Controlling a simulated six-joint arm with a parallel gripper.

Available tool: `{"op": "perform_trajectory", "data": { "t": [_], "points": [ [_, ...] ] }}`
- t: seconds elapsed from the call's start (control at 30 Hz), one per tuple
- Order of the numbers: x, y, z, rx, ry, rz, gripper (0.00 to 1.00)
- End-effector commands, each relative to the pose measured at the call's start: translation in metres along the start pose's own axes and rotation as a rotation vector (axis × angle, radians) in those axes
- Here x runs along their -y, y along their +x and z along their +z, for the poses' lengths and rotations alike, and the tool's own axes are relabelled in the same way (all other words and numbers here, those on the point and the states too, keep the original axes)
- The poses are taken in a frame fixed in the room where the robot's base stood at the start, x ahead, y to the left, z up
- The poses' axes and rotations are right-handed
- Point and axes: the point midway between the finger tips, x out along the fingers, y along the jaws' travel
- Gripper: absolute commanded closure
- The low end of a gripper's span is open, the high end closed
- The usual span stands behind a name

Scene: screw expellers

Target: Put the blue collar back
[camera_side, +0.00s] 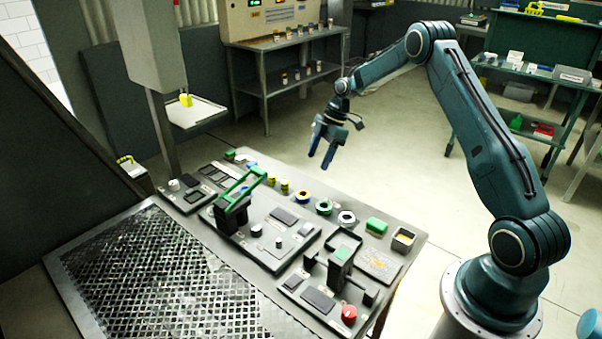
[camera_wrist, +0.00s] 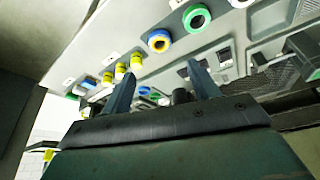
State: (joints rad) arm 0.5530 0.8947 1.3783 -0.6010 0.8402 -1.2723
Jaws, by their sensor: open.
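A ring-shaped collar with blue and yellow on it (camera_side: 300,196) sits in the row along the far edge of the bench panel. It also shows in the wrist view (camera_wrist: 159,41), above and between my fingers. A smaller blue piece (camera_side: 251,167) sits farther left in the row; I cannot tell which one is the blue collar. My gripper (camera_side: 320,158) hangs in the air above and beyond the row, open and empty, fingers pointing down. Its two fingers show apart in the wrist view (camera_wrist: 161,72). Nothing is between them.
A green ring (camera_side: 324,206) and a white ring (camera_side: 346,217) sit right of the blue and yellow one, yellow pieces (camera_side: 285,187) left. A raised green lever (camera_side: 240,187) and a black bracket (camera_side: 341,262) stand on the panel. A metal grating (camera_side: 150,270) lies at front left.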

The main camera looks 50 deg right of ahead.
Motion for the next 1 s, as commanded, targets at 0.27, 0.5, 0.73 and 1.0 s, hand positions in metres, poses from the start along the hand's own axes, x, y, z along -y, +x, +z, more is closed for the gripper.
{"op": "perform_trajectory", "data": {
  "t": [0.27, 0.5, 0.73, 1.0],
  "points": [
    [0.000, 0.000, 0.000, 0.000, 0.000, 0.000, 0.40],
    [0.000, 0.000, 0.000, 0.001, 0.001, 0.000, 0.40],
    [0.005, -0.015, -0.014, 0.015, 0.029, 0.012, 0.40],
    [0.029, -0.061, -0.059, 0.058, 0.133, 0.057, 0.40]
  ]
}}
